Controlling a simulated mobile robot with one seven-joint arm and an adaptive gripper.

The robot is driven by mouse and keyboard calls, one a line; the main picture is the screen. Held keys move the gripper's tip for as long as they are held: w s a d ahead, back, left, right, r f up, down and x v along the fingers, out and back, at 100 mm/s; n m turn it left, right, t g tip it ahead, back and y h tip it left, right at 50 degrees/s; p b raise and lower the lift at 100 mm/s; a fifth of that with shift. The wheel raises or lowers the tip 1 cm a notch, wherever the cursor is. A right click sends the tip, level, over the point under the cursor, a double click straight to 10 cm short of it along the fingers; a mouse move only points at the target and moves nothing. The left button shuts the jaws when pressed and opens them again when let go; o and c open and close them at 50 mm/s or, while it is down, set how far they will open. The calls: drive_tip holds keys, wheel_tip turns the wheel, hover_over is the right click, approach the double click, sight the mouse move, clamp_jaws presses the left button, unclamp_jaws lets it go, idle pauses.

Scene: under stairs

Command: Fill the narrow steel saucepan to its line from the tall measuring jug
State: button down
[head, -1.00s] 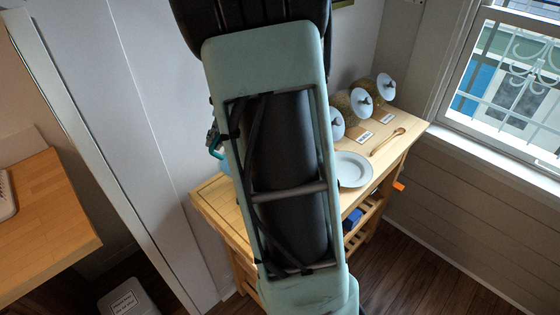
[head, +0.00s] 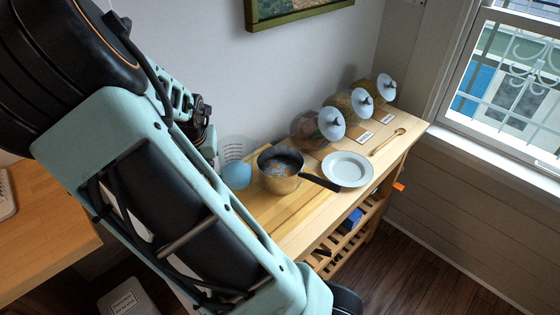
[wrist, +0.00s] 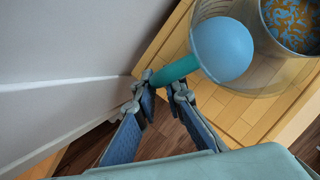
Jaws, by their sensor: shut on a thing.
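The steel saucepan (head: 268,182) stands on the wooden trolley top, its black handle pointing right toward the plate. Its inside is dark with orange and blue patches; in the wrist view the saucepan (wrist: 292,24) shows this pattern at the top right. I cannot make out its line. My gripper (wrist: 160,88) is shut on the jug's teal handle (wrist: 176,69). In the head view my arm hides the fingers. I cannot tell whether the jug touches the wood.
A pale plate (head: 347,168) sits right of the saucepan, close to its handle. Several lidded glass jars (head: 318,127) line the wall behind. A wooden spoon (head: 386,143) lies at the far right. The trolley's front strip (head: 290,225) is clear.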

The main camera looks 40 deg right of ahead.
drive_tip(key=shift+d+f+h, duration=0.1)
drive_tip(key=shift+f+h, duration=0.3)
drive_tip(key=shift+f, duration=0.25)
drive_tip(key=shift+w+a+r, duration=0.1)
drive_tip(key=shift+w+a, duration=0.05)
drive_tip(key=shift+a, duration=0.05)
drive_tip(key=shift+d+r, duration=0.15)
drive_tip(key=shift+r, duration=0.15)
wheel_tip(320, 180, up, 3)
drive_tip(key=shift+f, duration=0.2)
drive_tip(key=shift+r, duration=0.35)
